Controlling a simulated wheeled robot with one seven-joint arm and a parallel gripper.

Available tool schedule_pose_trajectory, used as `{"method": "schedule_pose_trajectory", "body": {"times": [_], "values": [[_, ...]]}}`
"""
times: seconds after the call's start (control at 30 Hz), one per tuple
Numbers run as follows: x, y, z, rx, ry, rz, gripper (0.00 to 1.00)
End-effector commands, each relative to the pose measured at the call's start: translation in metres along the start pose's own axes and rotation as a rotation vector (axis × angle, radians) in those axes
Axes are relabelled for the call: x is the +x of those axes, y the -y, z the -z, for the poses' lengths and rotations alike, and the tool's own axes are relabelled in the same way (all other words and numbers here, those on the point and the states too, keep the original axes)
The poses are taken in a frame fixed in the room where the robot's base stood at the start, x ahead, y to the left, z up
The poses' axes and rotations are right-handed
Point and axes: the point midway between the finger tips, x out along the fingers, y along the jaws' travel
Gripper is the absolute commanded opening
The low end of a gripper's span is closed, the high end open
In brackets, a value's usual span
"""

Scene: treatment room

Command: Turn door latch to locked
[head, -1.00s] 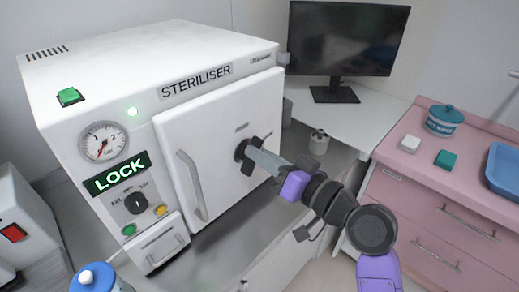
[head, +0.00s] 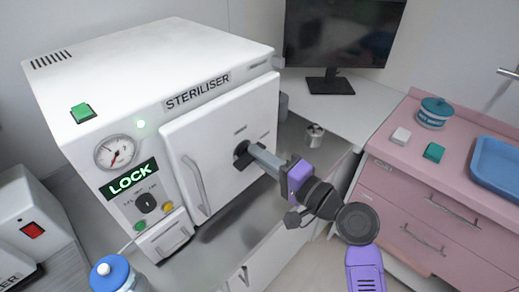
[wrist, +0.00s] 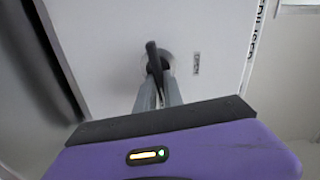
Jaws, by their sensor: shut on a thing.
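The white steriliser (head: 160,90) stands on the counter with its door (head: 222,150) closed. The black door latch (head: 241,153) sits on the door's right part, partly hidden by my gripper in the head view. In the wrist view the latch (wrist: 152,58) is a dark bar on a round hub, running roughly up and down the picture. My gripper (head: 252,155) reaches it from the right, and its fingers (wrist: 157,88) are closed around the latch's near end. A green LOCK sign (head: 130,179) is lit on the front panel.
A vertical door handle (head: 194,185) is left of the latch. A small metal pot (head: 314,135) and a monitor (head: 340,35) stand behind my arm. A pink cabinet (head: 440,190) is at right. A blue-capped bottle (head: 112,271) is at lower left.

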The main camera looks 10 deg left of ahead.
Motion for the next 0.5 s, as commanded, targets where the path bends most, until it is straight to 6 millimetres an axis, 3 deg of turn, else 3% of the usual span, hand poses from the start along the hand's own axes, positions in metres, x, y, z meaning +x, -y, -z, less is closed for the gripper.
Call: {"method": "schedule_pose_trajectory", "body": {"times": [0.5], "values": [[-0.0001, -0.0027, -0.0001, 0.161, 0.000, -0.001, 0.00]]}}
